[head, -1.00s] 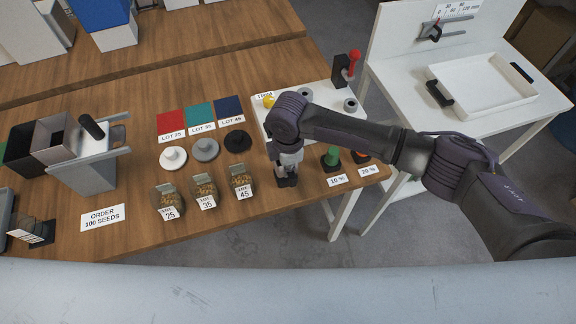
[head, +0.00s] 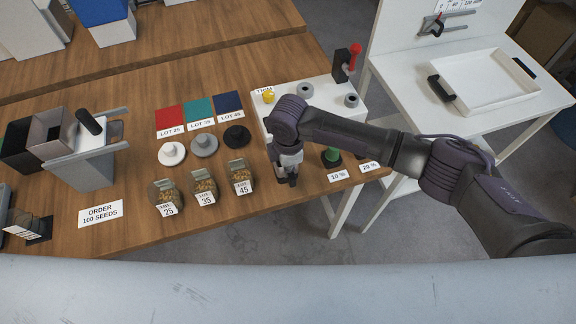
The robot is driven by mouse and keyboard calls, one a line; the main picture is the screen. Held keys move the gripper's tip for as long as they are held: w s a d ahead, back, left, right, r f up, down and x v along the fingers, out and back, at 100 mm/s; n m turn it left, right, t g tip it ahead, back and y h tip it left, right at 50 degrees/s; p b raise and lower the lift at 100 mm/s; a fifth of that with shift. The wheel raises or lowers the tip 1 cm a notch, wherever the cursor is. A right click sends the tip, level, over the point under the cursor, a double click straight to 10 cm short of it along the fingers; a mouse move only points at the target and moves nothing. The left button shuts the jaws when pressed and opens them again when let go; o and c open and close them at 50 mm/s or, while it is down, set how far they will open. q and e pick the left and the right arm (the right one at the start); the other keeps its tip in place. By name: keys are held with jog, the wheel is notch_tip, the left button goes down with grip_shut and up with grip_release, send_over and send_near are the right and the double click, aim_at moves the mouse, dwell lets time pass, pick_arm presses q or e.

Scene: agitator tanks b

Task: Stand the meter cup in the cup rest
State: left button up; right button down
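My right gripper (head: 288,178) points down at the front right of the wooden table, just in front of the white box. Its dark fingertips are small and partly hidden by the wrist, so I cannot tell whether they hold anything. I cannot single out the meter cup or the cup rest with certainty. Two grey ring-shaped pieces, one (head: 306,90) behind my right wrist and one (head: 352,100) further right, stand on the white box (head: 330,93). My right forearm hides part of that box. My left gripper is out of view.
Seed jars (head: 204,187) and lidlike discs (head: 204,145) stand left of the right gripper. A green piece (head: 331,155) stands close on its right by the 10 % label. A red-handled lever (head: 351,62) rises behind. A white tray (head: 484,82) lies on the side table.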

jog(key=shift+f, duration=0.3)
jog(key=c, duration=1.2)
grip_release()
jog(key=shift+c, duration=0.2)
jog(key=shift+r, duration=0.1)
notch_tip(320, 180, up, 12)
jog(key=shift+f, duration=0.1)
